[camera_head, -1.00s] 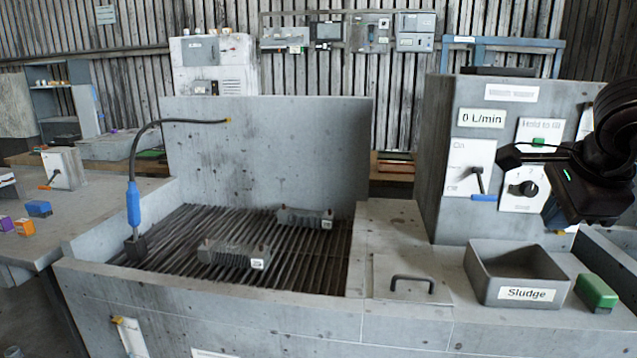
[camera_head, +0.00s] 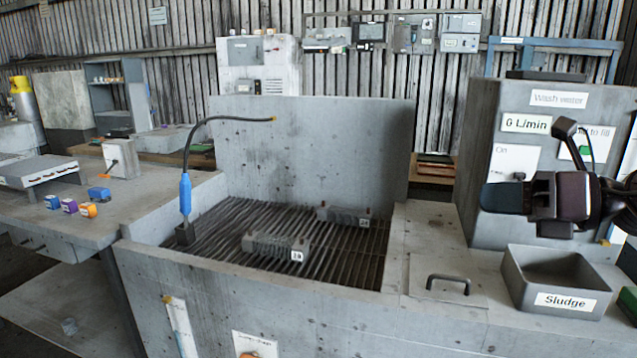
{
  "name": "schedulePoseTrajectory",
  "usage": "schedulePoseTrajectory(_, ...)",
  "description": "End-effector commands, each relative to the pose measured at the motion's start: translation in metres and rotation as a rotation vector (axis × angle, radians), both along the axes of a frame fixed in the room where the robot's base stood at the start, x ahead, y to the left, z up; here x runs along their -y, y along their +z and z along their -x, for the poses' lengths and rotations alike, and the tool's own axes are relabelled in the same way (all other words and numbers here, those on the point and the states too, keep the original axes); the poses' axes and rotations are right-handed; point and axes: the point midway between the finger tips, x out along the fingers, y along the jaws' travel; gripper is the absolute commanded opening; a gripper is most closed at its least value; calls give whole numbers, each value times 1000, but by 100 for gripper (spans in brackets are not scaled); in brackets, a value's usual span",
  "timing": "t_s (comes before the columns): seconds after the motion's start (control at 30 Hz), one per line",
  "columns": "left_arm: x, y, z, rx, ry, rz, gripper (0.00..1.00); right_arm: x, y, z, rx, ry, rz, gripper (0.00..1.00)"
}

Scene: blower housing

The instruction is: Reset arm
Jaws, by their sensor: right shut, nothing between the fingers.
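My right gripper (camera_head: 512,190) is at the right of the head view, in front of the wash water control box (camera_head: 484,110). It points left and is empty, its fingers together. It hides part of the box's lower panels and stands above and behind the grey Sludge bin (camera_head: 533,301). My right arm comes in from the right edge. My left gripper is not in the picture.
A concrete wash basin (camera_head: 300,150) holds two grey finned housings (camera_head: 277,246) (camera_head: 343,215) on its slatted grate. A blue-handled hose (camera_head: 186,193) stands at its left. A lid with a dark handle (camera_head: 447,281) lies beside the bin. Small coloured blocks (camera_head: 69,206) sit on the left table.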

Motion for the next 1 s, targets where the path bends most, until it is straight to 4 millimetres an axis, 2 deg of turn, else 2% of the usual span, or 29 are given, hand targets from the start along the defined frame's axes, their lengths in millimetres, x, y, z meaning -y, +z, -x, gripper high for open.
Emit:
schedulePoseTrajectory(0.1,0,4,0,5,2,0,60,5,-11,-10,-143,-83,-304,0)
schedulePoseTrajectory(0.27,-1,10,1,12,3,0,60,22,-43,-23,-348,-222,-654,0)
schedulePoseTrajectory(0.43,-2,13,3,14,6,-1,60,45,-99,-28,-575,-393,-978,0)
schedulePoseTrajectory(0.57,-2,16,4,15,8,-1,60,60,-152,-21,-748,-536,-1195,0)
schedulePoseTrajectory(0.77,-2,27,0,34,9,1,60,73,-241,11,-1004,-757,-1486,0)
schedulePoseTrajectory(0.87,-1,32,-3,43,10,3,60,73,-284,36,-1124,-863,-1616,0)
schedulePoseTrajectory(1.0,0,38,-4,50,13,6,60,66,-339,80,-1274,-997,-1781,0)
